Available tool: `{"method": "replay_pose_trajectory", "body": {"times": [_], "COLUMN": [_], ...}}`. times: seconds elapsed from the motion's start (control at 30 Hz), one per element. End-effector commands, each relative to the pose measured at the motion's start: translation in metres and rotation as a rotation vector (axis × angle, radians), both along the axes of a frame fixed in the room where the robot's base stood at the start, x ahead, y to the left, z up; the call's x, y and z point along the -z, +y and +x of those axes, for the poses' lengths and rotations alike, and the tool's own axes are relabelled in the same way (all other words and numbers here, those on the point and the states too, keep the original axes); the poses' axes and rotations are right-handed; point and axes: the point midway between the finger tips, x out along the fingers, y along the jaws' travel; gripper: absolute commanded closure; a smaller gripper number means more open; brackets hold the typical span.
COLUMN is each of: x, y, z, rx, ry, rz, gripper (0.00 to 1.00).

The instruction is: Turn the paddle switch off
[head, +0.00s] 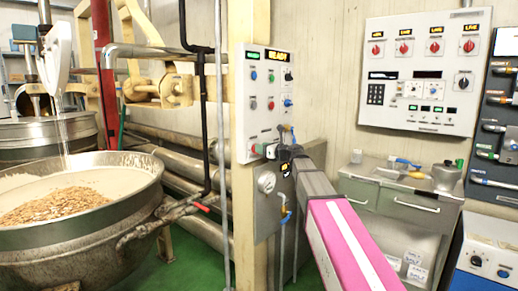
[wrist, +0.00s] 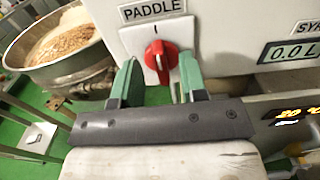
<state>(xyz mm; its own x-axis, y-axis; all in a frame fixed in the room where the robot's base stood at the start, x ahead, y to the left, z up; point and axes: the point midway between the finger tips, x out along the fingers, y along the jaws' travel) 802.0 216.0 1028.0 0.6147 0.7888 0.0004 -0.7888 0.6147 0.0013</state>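The paddle switch (wrist: 158,58) is a red rotary knob under a "PADDLE" label (wrist: 152,10) in the wrist view. Its raised grip stands about upright, towards the "I" mark above it. My gripper (wrist: 158,74) is open, with one green finger on each side of the knob's lower part. Gaps show between the fingers and the knob, so it does not look gripped.
A large kettle (head: 130,199) with nuts in a pale mass stands at the left. A gauge (head: 267,182) and valve pipes sit just below the panel. A second panel (head: 393,62) with red knobs hangs at the right, above a metal cabinet (head: 392,208).

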Motion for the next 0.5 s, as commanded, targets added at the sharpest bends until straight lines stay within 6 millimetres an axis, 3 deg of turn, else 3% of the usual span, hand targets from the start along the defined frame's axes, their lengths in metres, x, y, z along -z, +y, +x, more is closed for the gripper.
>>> {"method": "replay_pose_trajectory", "body": {"times": [0.2,0.5], "x": [0.0,0.0], "y": [0.015,0.018], "z": [0.013,0.014], "rx": [0.0,0.0], "ry": [-0.001,0.0], "rz": [-0.001,-0.001], "gripper": [0.61,0.61]}}
